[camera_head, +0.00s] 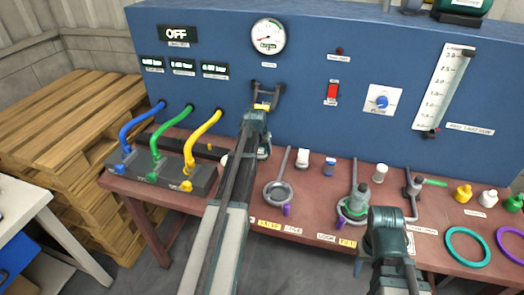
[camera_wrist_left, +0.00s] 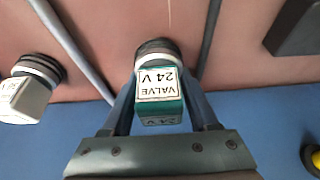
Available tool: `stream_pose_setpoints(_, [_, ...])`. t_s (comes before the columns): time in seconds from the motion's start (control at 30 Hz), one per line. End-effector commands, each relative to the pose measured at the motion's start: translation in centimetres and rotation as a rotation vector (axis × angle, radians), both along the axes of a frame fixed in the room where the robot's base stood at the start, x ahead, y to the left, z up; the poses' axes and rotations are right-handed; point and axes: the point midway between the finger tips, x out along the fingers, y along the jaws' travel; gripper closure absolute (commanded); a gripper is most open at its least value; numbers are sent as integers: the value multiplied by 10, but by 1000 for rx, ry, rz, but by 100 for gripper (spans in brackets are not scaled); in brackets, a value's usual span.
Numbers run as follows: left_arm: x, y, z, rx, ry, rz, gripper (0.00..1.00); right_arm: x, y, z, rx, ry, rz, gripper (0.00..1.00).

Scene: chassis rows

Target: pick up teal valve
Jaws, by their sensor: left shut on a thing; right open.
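The teal valve (camera_wrist_left: 160,100) shows in the left wrist view as a small block with a white "VALVE 24 V" label and a black ring at its far end. My left gripper (camera_wrist_left: 162,90) is shut on it, with one finger on each side. In the head view my left gripper (camera_head: 265,148) is over the back of the red-brown table, and my arm mostly hides the valve. I cannot tell whether the valve is clear of the table. My right gripper (camera_head: 384,250) is open near the table's front edge, its fingertips poorly seen.
The blue panel (camera_head: 330,50) stands behind the table. A white block (camera_wrist_left: 22,98) is beside the valve. The hose block (camera_head: 165,175) with blue, green and yellow hoses is left. Several pipe fittings, coloured caps and a teal ring (camera_head: 467,247) lie to the right.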

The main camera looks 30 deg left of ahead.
Motion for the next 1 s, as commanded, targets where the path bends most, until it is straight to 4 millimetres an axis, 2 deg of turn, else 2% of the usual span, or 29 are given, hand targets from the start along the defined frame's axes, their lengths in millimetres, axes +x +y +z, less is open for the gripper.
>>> stream_pose_setpoints(0.03, [0, 0, 10, 0, 0, 0, 100, 0, 0, 10, 0, 0, 0, 50])
stream_pose_setpoints(0.23, [-2, -3, 31, -1, 0, -1, 100, 0, 0, 31, 0, 0, 0, 50])
stream_pose_setpoints(0.3, [-11, -22, 27, -1, 0, -4, 100, 0, 0, 27, 0, 0, 0, 50])
stream_pose_setpoints(0.7, [-47, -110, 36, 1, -1, -4, 100, 0, 0, 36, 0, 0, 0, 50])
stream_pose_setpoints(0.83, [-54, -129, 38, 0, -1, -3, 100, 0, 0, 38, 0, 0, 0, 50])
stream_pose_setpoints(1.0, [-59, -143, 39, 1, 0, -2, 100, 0, 0, 39, 0, 0, 0, 50])
